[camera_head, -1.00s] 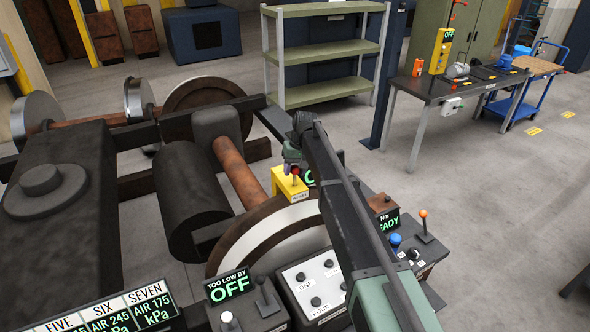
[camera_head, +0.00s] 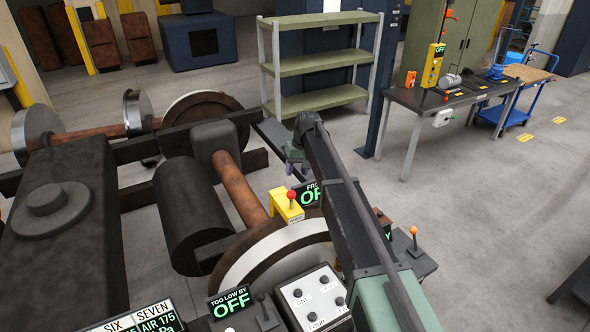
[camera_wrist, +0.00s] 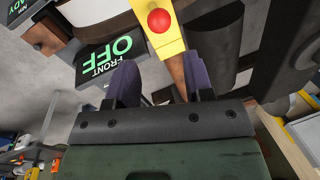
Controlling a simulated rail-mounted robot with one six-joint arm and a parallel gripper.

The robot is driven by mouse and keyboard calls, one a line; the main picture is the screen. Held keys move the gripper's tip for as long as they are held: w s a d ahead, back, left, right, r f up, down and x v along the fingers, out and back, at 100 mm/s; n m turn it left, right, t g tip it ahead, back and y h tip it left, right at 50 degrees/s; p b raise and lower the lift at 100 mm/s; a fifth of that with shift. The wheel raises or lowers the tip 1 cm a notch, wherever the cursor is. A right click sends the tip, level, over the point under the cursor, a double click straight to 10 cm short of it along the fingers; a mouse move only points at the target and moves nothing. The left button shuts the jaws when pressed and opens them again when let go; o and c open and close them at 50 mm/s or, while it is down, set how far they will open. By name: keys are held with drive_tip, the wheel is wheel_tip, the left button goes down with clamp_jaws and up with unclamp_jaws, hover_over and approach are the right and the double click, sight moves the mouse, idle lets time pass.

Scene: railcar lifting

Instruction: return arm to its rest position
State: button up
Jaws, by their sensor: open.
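My arm reaches up the middle of the head view and bends down at its far end. My gripper (camera_head: 294,162) is small and partly hidden there. In the wrist view its two dark purple fingers (camera_wrist: 160,80) stand apart with nothing held between them. Beyond them is a yellow box with a red knob (camera_wrist: 160,22), which also shows in the head view (camera_head: 287,204), below my gripper. The sign "FRONT OFF" (camera_wrist: 108,57) is beyond the left finger.
A control box with several buttons (camera_head: 312,296) and a lever with an orange knob (camera_head: 413,238) stand near my arm. A railcar wheel (camera_head: 255,262) and a rusty axle (camera_head: 238,185) lie left. A green shelf (camera_head: 320,65) and dark table (camera_head: 430,101) stand behind.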

drive_tip(key=shift+f, duration=0.15)
drive_tip(key=s+d+f+m+b, duration=0.1)
drive_tip(key=s+d+f+b, duration=0.4)
drive_tip(key=s, duration=0.7)
drive_tip(key=s+d+f+m+h+b, duration=0.1)
drive_tip(key=s+d+f+b, duration=0.5)
drive_tip(key=s+d, duration=0.3)
drive_tip(key=s+d+f+m+h+b, duration=0.1)
drive_tip(key=s+d+f+b, duration=0.5)
drive_tip(key=s, duration=0.9)
drive_tip(key=shift+d+m+t, duration=0.4)
drive_tip(key=shift+d+m, duration=0.2)
drive_tip(key=shift+d, duration=0.1)
drive_tip(key=shift+a, duration=0.15)
drive_tip(key=shift+c, duration=0.5)
